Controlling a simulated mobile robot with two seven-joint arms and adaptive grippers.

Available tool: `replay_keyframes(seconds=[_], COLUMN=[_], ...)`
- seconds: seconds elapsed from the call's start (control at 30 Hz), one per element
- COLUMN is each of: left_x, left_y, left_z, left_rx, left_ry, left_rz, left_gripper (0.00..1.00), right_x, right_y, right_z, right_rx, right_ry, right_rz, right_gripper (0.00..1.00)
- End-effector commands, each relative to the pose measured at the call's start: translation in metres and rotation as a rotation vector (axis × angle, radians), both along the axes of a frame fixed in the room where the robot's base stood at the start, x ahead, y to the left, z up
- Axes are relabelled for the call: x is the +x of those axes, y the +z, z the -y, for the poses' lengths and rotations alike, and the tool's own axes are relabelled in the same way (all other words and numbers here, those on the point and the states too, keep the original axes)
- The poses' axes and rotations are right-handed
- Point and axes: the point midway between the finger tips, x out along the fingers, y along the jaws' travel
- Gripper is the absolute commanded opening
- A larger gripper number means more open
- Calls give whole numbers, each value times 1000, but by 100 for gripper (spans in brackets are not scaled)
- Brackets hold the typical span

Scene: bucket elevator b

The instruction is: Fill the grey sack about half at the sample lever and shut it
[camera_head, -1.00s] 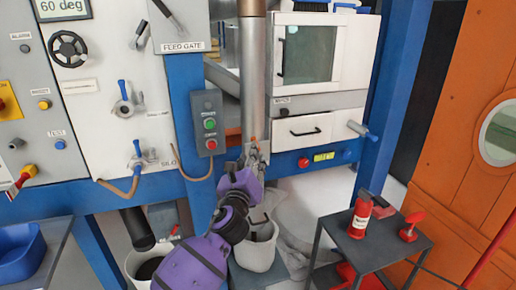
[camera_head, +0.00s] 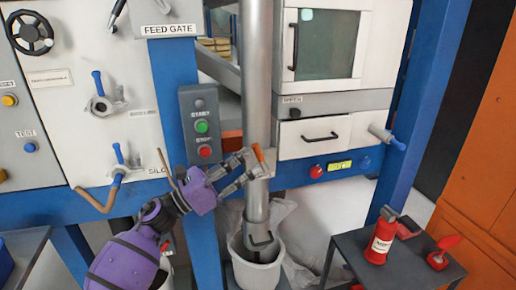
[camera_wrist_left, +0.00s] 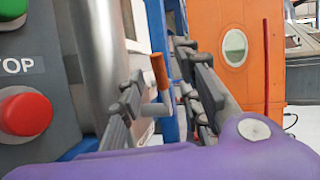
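The sample lever, a short orange-handled lever (camera_head: 259,155), sits on the vertical steel pipe (camera_head: 257,80). My left gripper (camera_head: 249,166) is at the lever. In the left wrist view the orange handle (camera_wrist_left: 160,70) stands between its two spread fingers (camera_wrist_left: 163,105); I see no clear grip on it. The pipe's lower end (camera_head: 260,238) is over a pale bucket (camera_head: 258,274). A whitish, crumpled sack-like sheet (camera_head: 285,212) shows behind the bucket; I cannot tell whether it is the grey sack. My right gripper is not in view.
A start/stop box (camera_head: 202,127) is fixed left of the pipe. A dark side table (camera_head: 350,245) at the right carries a red bottle (camera_head: 381,238) and a red-handled tool (camera_head: 441,255). A blue post (camera_head: 421,100) stands behind it.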

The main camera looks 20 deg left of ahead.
Motion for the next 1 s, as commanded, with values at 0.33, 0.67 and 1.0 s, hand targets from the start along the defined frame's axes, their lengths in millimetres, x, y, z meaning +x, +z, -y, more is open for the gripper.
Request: replay_keyframes(seconds=[0.33,0.67,1.0], left_x=[30,32,32], left_y=[19,18,18], left_z=[28,30,30], left_rx=[-2,-1,-1], left_ry=[1,2,2], left_rz=[2,-2,-2], left_gripper=[32,29,0], right_x=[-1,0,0], right_y=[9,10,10], right_z=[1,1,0], right_rx=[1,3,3], right_ry=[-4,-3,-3], right_rz=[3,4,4], right_gripper=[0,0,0])
